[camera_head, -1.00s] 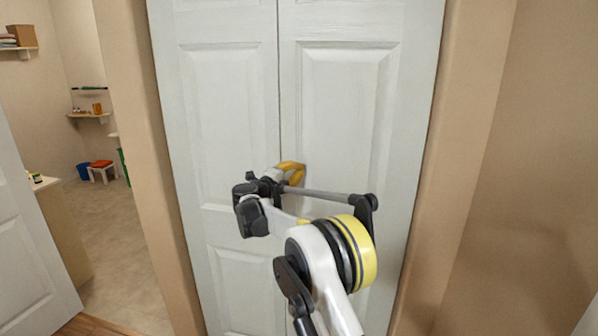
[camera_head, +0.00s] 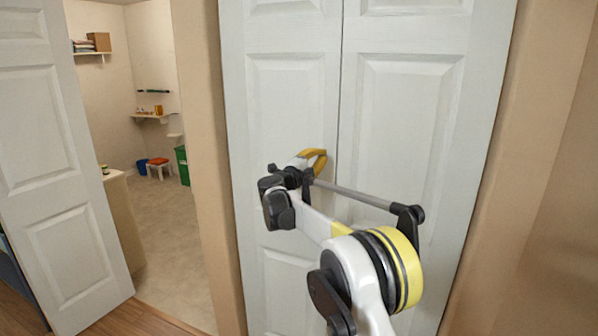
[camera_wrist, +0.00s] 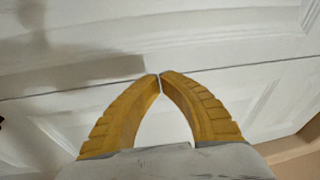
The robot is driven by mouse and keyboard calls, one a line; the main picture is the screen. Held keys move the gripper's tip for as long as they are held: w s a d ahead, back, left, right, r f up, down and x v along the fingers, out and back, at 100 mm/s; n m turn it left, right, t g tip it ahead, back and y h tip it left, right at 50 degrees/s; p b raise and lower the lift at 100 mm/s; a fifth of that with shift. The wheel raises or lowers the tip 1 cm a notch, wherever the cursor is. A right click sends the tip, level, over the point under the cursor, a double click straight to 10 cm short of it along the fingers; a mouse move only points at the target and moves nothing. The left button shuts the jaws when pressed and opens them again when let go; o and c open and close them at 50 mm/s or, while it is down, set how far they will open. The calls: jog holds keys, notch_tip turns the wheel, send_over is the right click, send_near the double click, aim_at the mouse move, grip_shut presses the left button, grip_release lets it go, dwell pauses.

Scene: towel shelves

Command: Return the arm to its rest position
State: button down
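My gripper (camera_head: 316,157) is in front of the white closet doors (camera_head: 400,120) in the head view, with my arm bent in front of my body. Its yellow fingers show large in the wrist view (camera_wrist: 160,76). Their tips meet, and nothing is held between them. The white panels and the dark seam of the doors show behind the fingers there. I cannot tell how wide the gap between the fingertips and the doors is.
An open white door (camera_head: 60,170) stands at the left. Beside it is an open doorway into a room with wall shelves (camera_head: 153,115), a blue bucket (camera_head: 142,167), a small stool (camera_head: 159,168) and a green bin (camera_head: 183,165). Its floor (camera_head: 170,240) is clear near the doorway.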

jog(key=s+r+n+t+y+b, duration=0.1)
jog(key=s+r+n+t+y, duration=0.25)
jog(key=r+n, duration=0.4)
jog(key=s+a+r+n+y+b, duration=0.1)
jog(key=s+a+n+y, duration=0.1)
jog(key=s+n+y, duration=0.4)
jog(key=s+a+r+n+y+b, duration=0.2)
jog(key=s+n+y, duration=0.25)
jog(key=s, duration=0.35)
jog(key=s+d+f+n+g+b, duration=0.1)
jog(key=s+d+f+n+g, duration=0.1)
jog(key=s+f, duration=0.9)
jog(key=s+d+f+n+g+h+b, duration=0.1)
jog(key=s+d+f+g, duration=0.4)
jog(key=s+f, duration=0.7)
jog(key=s+d+f+n+g+h+b, duration=0.1)
jog(key=s+d+f+n+g, duration=0.2)
jog(key=s+f, duration=0.8)
jog(key=s+g, duration=0.1)
jog(key=s, duration=0.5)
jog(key=shift+s+d+f+b, duration=0.3)
jog(key=shift+d+f, duration=0.1)
jog(key=shift+g, duration=0.25)
